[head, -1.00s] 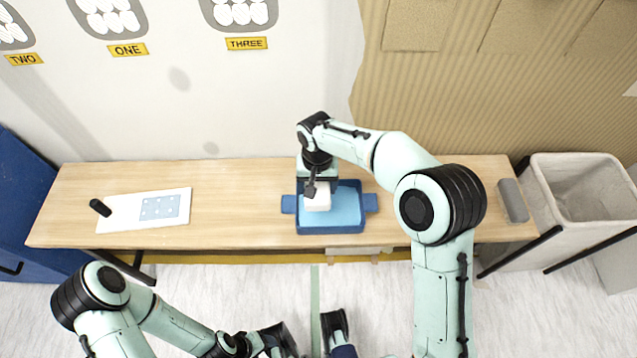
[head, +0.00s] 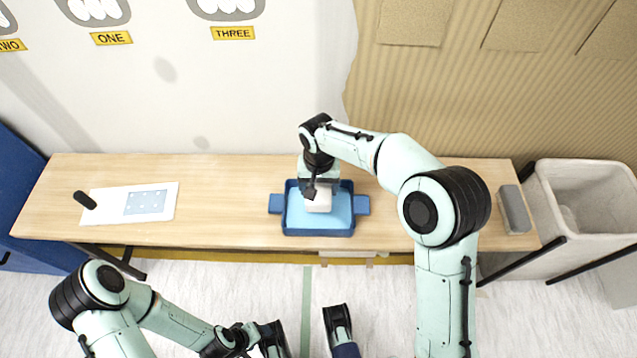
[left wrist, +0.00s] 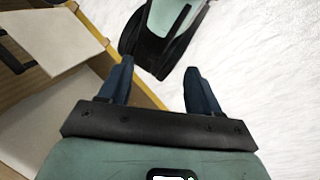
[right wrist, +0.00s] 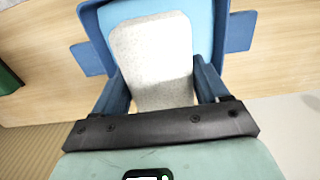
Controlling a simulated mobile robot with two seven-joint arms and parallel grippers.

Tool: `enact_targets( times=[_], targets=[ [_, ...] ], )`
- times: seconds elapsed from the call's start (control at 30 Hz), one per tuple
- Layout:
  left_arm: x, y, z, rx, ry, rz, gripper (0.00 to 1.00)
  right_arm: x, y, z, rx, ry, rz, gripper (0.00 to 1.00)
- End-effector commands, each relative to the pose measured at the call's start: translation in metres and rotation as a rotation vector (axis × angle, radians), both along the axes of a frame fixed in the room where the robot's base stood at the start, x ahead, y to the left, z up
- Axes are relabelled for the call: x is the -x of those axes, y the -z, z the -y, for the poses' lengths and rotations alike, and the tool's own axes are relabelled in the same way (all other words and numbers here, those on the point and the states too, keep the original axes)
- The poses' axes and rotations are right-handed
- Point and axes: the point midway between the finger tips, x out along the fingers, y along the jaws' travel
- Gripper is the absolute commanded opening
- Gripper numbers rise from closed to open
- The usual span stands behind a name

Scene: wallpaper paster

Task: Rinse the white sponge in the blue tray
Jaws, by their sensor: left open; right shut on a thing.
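The white sponge (head: 318,202) is a pale speckled block held over the blue tray (head: 290,228). It also shows in the right wrist view (right wrist: 152,60). The tray has two side handles and a light blue inside. My right gripper (right wrist: 158,82) is shut on the sponge, with a blue finger on each side. The sponge lies within the tray's outline from above; I cannot tell whether it touches the light blue surface. My left gripper (left wrist: 158,78) is open and empty, over the floor in front of the table.
The wooden table (head: 230,215) carries a white sheet with a blue patch (head: 147,203), a black item (head: 85,200) and a grey block (head: 514,209). A pale bin (head: 575,247) stands at the right end.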

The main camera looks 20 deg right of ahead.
Motion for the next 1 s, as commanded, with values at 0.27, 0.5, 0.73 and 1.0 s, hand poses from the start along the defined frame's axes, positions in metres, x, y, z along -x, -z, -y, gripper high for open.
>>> enact_targets(
  times=[0.27, 0.5, 0.73, 1.0],
  targets=[
    [-0.025, 0.023, -0.012, -0.031, -0.028, 0.065, 0.63, 0.000, 0.024, 0.000, 0.001, 0.000, -0.001, 0.42],
    [-0.044, 0.036, -0.022, -0.057, -0.049, 0.117, 0.63, 0.000, 0.046, 0.000, 0.001, 0.000, -0.002, 0.42],
    [-0.057, 0.044, -0.028, -0.073, -0.063, 0.151, 0.63, 0.000, 0.063, 0.000, 0.000, 0.000, 0.000, 0.42],
    [-0.060, 0.045, -0.030, -0.078, -0.066, 0.160, 0.63, 0.000, 0.068, 0.000, 0.000, 0.000, 0.000, 0.42]
  ],
)
